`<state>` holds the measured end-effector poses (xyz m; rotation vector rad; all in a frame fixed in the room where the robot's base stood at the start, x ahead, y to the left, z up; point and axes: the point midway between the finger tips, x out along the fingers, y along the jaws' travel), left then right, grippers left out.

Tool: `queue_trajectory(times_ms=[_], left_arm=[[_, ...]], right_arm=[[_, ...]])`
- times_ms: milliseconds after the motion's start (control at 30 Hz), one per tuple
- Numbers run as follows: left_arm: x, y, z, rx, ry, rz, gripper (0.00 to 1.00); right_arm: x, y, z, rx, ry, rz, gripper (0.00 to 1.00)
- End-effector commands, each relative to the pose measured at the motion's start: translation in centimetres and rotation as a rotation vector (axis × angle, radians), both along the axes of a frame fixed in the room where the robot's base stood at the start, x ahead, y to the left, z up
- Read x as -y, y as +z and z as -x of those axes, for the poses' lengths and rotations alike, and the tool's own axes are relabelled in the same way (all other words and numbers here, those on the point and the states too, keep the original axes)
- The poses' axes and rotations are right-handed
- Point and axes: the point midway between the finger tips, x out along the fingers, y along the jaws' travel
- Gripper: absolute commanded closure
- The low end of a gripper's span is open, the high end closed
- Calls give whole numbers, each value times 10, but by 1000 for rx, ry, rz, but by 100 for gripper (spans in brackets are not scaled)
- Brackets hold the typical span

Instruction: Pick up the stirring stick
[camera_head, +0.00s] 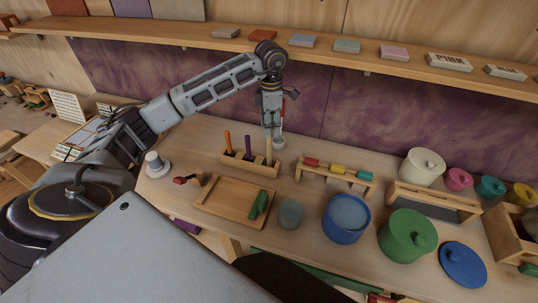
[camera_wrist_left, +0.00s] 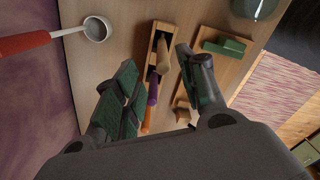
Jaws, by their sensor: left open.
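A wooden holder (camera_head: 262,167) stands on the table with three upright sticks: an orange one (camera_head: 228,141), a purple one (camera_head: 248,146) and a plain tan one (camera_head: 268,152). Which of them is the stirring stick is not marked. My left gripper (camera_head: 270,128) points down just above the tan stick at the holder's right end. In the left wrist view, my left gripper (camera_wrist_left: 156,58) is open, its two green-padded fingers either side of the holder (camera_wrist_left: 155,42), with the tan stick (camera_wrist_left: 163,57) in the gap, not gripped. My right gripper is not in view.
A ladle's white cup (camera_wrist_left: 96,29) and red handle (camera_wrist_left: 22,44) are close behind the gripper. A wooden tray (camera_head: 222,205) with green blocks, a rack (camera_head: 335,178) of coloured pieces, a blue pot (camera_head: 346,218) and a green pot (camera_head: 407,236) stand nearby. A shelf (camera_head: 330,60) runs above.

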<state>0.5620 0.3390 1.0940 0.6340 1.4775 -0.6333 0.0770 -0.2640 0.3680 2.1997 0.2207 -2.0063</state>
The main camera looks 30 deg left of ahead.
Motion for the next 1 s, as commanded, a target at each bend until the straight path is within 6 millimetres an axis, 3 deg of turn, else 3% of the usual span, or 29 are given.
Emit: queue_trajectory(times_ms=[200,733,1000], left_arm=[[0,-17,0,0,0,1,59],[0,-22,1,0,0,0,59],[-1,-38,4,-3,-1,1,59]], right_arm=[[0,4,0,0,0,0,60],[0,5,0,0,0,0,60],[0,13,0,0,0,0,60]])
